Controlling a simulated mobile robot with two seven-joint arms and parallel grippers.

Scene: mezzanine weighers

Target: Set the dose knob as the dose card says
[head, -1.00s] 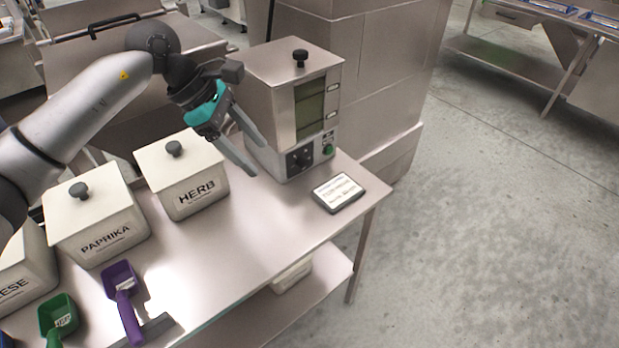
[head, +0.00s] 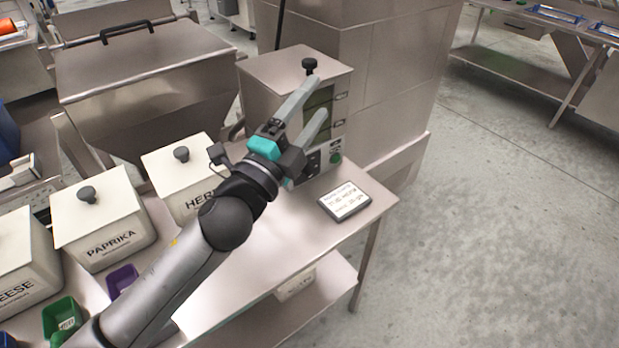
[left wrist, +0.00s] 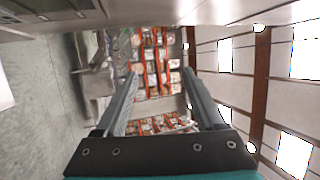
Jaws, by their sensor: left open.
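The dosing machine (head: 268,80) is a steel box with a greenish window and a black knob on its lid, at the back of the steel table. Its lower front panel shows a green button (head: 335,158); the dose knob is hidden behind my gripper and wrist. The dose card (head: 344,201) lies on the table in front of the machine, its writing too small to read surely. My left gripper (head: 312,106) is open and empty, in front of the machine with fingers pointing up. In the left wrist view the open fingers (left wrist: 162,88) have nothing between them. My right gripper is not seen.
Lidded bins marked HERB (head: 170,162) and PAPRIKA (head: 97,232) stand left on the table, with another bin at the edge. Bare tabletop (head: 290,235) surrounds the card.

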